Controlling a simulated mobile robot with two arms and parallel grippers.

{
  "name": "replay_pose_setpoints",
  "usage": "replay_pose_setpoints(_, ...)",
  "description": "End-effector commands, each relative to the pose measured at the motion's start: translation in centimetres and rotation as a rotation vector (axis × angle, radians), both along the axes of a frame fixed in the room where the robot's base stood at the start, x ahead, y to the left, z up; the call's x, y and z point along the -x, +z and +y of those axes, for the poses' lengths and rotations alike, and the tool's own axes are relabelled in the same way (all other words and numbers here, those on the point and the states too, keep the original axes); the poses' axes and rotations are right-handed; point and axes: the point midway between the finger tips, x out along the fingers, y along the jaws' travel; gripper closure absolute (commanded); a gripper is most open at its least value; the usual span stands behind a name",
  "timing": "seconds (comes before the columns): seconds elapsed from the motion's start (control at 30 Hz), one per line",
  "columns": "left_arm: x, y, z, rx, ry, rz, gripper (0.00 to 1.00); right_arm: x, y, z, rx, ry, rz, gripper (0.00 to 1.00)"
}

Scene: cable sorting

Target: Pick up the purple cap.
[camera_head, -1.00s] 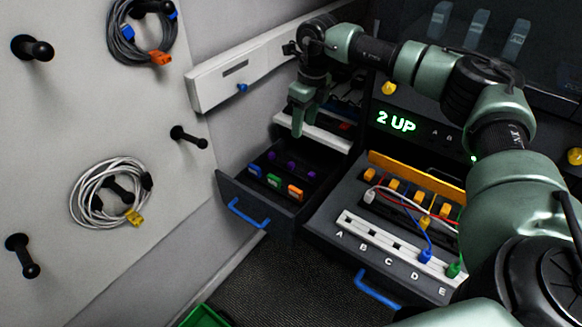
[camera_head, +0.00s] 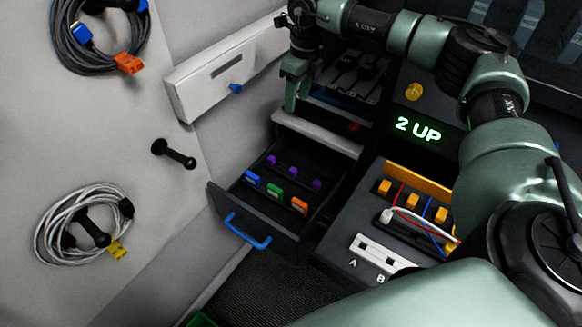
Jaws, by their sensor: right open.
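Several small purple caps stand in a row at the back of the open dark drawer; the left one (camera_head: 271,160), the middle one (camera_head: 293,171) and the right one (camera_head: 317,185) show. In front of them lie a blue piece (camera_head: 253,179), a green piece (camera_head: 275,191) and an orange piece (camera_head: 299,205). My right gripper (camera_head: 291,102) hangs above and behind the drawer, apart from the caps, with its fingers pointing down. It is open, with nothing seen between the fingers. My left gripper is not in view.
The drawer front has a blue handle (camera_head: 247,232). A white panel (camera_head: 225,75) juts from the wall at left. Cable coils hang on wall pegs. A socket strip (camera_head: 375,253) and cables lie at right, below a "2 UP" display (camera_head: 418,130).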

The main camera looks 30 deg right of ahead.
Motion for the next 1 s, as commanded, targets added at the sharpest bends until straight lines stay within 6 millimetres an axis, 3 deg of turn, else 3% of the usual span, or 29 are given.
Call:
replay_pose_setpoints(0.27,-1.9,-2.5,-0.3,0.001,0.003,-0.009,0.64,0.0,-3.2,0.0,0.000,0.000,-0.001,0.53)
replay_pose_setpoints(0.47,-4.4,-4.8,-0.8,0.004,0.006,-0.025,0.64,0.1,-7.0,0.0,0.000,0.000,-0.001,0.53)
replay_pose_setpoints(0.63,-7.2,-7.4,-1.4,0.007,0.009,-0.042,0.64,0.1,-11.5,0.0,0.000,0.000,-0.001,0.53)
replay_pose_setpoints(0.8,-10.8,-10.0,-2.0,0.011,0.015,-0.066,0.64,0.2,-17.6,0.1,0.000,0.000,-0.001,0.53)
replay_pose_setpoints(1.0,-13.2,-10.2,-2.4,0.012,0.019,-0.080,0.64,0.2,-20.9,0.1,-0.001,0.000,-0.002,0.53)
